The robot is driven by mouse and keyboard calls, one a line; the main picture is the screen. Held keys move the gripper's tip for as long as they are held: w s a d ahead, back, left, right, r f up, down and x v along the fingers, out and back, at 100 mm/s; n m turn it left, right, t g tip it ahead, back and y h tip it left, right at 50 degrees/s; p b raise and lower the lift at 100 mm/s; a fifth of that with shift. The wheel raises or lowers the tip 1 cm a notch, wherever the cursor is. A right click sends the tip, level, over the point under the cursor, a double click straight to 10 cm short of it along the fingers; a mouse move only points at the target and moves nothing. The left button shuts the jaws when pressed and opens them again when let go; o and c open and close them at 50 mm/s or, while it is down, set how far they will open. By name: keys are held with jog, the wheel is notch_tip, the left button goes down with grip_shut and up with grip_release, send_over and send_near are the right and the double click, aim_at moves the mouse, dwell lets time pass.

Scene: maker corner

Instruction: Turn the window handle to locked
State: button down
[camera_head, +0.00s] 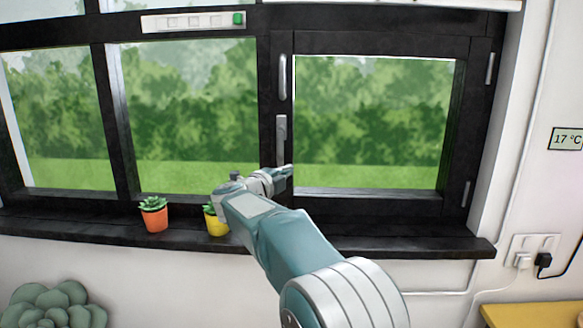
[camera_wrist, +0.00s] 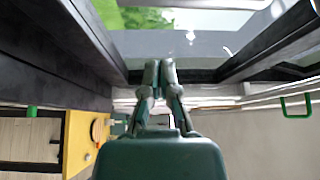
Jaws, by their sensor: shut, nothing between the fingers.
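The window handle (camera_head: 281,130) is a grey fitting on the black upright between the middle and right panes in the head view. Its lever points down along the upright. My gripper (camera_head: 288,171) is at the lower end of the lever, close to it; I cannot tell whether they touch. My gripper's fingertips (camera_wrist: 160,64) are together and empty in the wrist view. The handle cannot be made out in the wrist view. The right window sash (camera_head: 375,43) looks closed in its frame.
A vertical grey bar (camera_head: 282,77) sits above the handle. An orange pot (camera_head: 155,219) and a yellow pot (camera_head: 213,226), partly behind my arm, stand on the black sill (camera_head: 400,244). A white strip (camera_head: 195,22) with a green block is on the frame above. Sockets (camera_head: 534,245) are at right.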

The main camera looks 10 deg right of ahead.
jog(key=shift+v, duration=2.6)
jog(key=shift+r, duration=0.1)
jog(key=s+d+r+n+t+y, duration=0.1)
jog(key=s+r+n+t+y, duration=0.2)
jog(key=r+n+t+y, duration=0.4)
jog(key=s+f+n+g+y, duration=0.2)
jog(key=s+n+g+y, duration=0.1)
jog(key=s+n+y, duration=0.5)
jog(key=s+d+f+n+g+h, duration=0.1)
jog(key=s+d+f+n+g, duration=0.2)
jog(key=s+f, duration=0.4)
jog(key=s+d+f+n+g+h, duration=0.1)
jog(key=s+d+f+n+g, duration=0.2)
jog(key=s+f, duration=0.4)
jog(key=s+d+f+n+g+h, duration=0.1)
jog(key=s+d+f+n+g, duration=0.2)
jog(key=s, duration=1.3)
notch_tip(320, 180, down, 5)
jog(key=n+g, duration=0.1)
jog(key=g, duration=0.2)
